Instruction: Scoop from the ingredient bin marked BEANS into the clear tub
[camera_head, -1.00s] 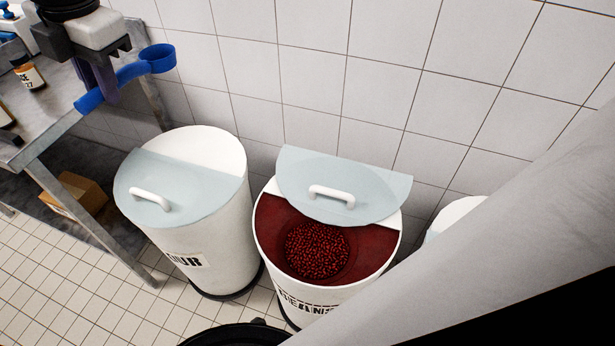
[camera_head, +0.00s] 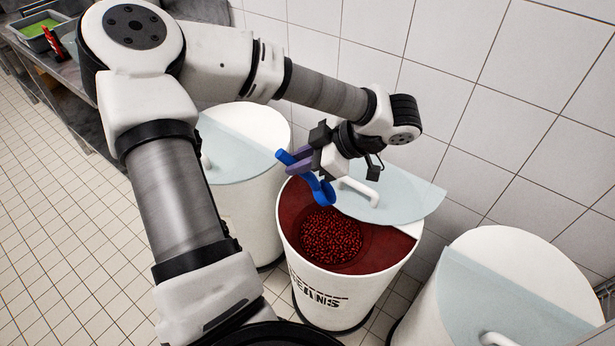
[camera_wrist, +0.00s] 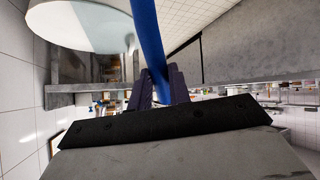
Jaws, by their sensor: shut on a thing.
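The bin marked BEANS (camera_head: 329,297) is a white round bin with dark red inner walls. Red beans (camera_head: 331,236) lie low inside it, and its pale lid (camera_head: 400,200) with a white handle is pushed back, leaving the front open. My gripper (camera_head: 300,163) is shut on the handle of a blue scoop (camera_head: 325,192). The scoop hangs above the bin's opening, apart from the beans. In the wrist view the blue handle (camera_wrist: 147,40) runs up from between the purple fingers (camera_wrist: 160,88). I see no clear tub that I can make out.
A closed white bin (camera_head: 245,210) stands to the left, and another lidded bin (camera_head: 500,290) stands to the right. A tiled wall (camera_head: 450,90) is close behind. A steel table (camera_head: 75,75) with a green-filled tray (camera_head: 38,35) is at the upper left.

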